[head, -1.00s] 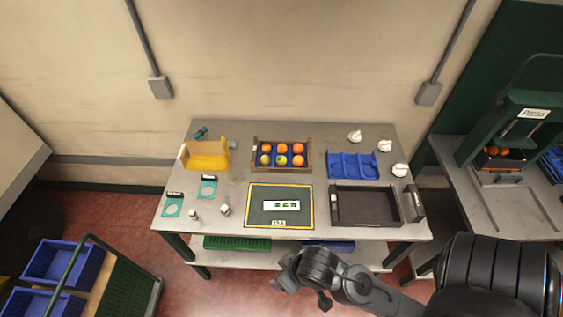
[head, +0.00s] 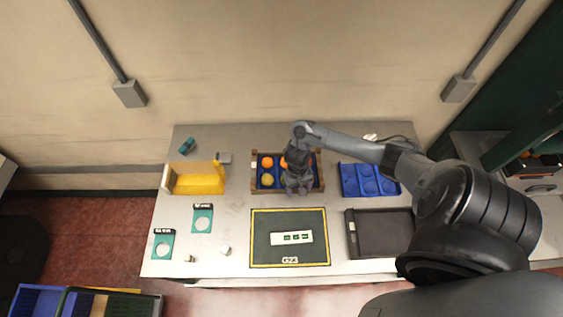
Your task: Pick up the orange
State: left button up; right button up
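A small wooden crate (head: 254,185) with a blue insert stands at the back middle of the table. An orange (head: 267,162) sits in its back left compartment, and a yellowish fruit (head: 267,180) sits in front of it. Another orange (head: 284,162) shows partly beside my arm. My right gripper (head: 297,188) points down over the right front part of the crate and hides the fruits there. I cannot see whether its fingers are open, or whether they touch a fruit. My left gripper is not in view.
A blue tray (head: 347,179) with round hollows lies right of the crate, and a dark open tray (head: 382,233) lies in front of it. A yellow holder (head: 195,181) stands at the left. A dark mat (head: 288,252) with a yellow border lies in front of the crate.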

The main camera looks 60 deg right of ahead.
jog(key=shift+t+h, duration=0.4)
jog(key=shift+t, duration=0.3)
jog(key=w+d+r, duration=0.1)
jog(key=w, duration=0.1)
jog(key=w+d+r, duration=0.3)
jog(key=w, duration=0.1)
jog(key=shift+w+d+r, duration=0.15)
jog(key=shift+r, duration=0.1)
jog(key=shift+w+f+b, duration=0.25)
jog(key=shift+f+b, duration=0.05)
jog(key=shift+b, duration=0.1)
notch_tip(320, 180, down, 3)
jog(key=shift+f+b, duration=0.1)
jog(key=shift+b, duration=0.3)
jog(key=shift+w+f, duration=0.1)
jog(key=shift+f, duration=0.85)
jog(key=shift+w+f+b, duration=0.1)
jog(key=shift+f+b, duration=0.4)
jog(key=shift+f, duration=1.65)
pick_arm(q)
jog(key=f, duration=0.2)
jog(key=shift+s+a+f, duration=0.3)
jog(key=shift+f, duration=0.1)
pick_arm(e)
jog(key=shift+c, duration=0.4)
jog(key=c, duration=0.7)
jog(key=shift+c, duration=0.4)
